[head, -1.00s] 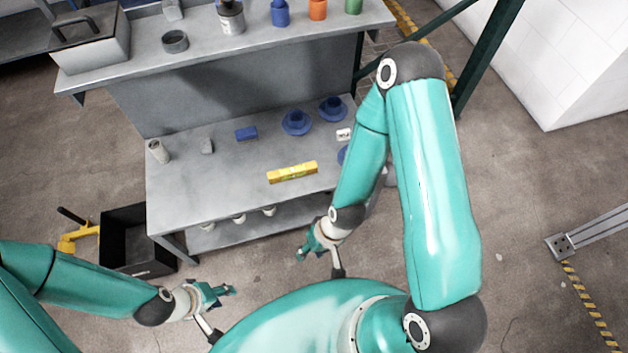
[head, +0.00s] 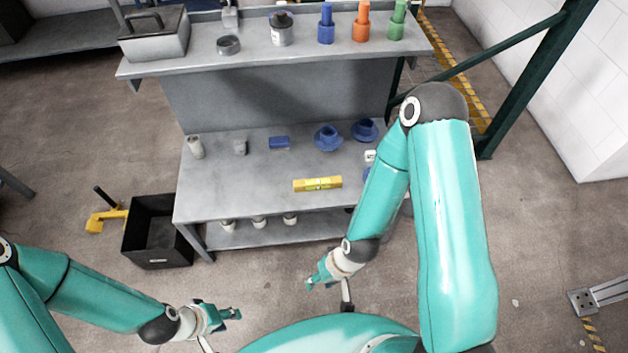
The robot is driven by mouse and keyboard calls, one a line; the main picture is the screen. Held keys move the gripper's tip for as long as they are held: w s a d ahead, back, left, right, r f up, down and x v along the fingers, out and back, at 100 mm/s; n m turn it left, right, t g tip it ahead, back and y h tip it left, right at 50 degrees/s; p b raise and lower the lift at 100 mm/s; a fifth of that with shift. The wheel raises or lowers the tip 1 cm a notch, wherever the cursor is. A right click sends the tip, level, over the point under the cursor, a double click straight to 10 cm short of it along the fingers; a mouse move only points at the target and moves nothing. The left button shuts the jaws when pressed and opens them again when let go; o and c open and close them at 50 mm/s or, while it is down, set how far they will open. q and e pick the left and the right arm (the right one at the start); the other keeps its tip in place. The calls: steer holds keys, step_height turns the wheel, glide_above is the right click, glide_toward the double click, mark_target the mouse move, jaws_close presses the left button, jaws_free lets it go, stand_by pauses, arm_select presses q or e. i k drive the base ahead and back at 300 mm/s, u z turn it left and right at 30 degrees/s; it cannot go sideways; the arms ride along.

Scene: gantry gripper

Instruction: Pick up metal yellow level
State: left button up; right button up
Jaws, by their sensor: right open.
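The yellow metal level (head: 318,184) lies flat near the front edge of the grey workbench (head: 235,185), right of its middle. My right gripper (head: 313,282) is open and empty, in front of the bench and lower in the picture than the level, clear of it. My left gripper (head: 234,314) is further left and nearer to me, over the floor and away from the bench. It looks empty, but its fingers are too small to tell whether they are open or shut.
Behind the level stand a blue block (head: 279,143), blue cup-like parts (head: 328,138) and a pale cylinder (head: 195,147). A black bin (head: 157,232) stands left of the bench. My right arm hides the bench's right end.

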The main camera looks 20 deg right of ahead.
mark_target(336, 182)
steer(key=i, duration=0.85)
steer(key=z, duration=0.05)
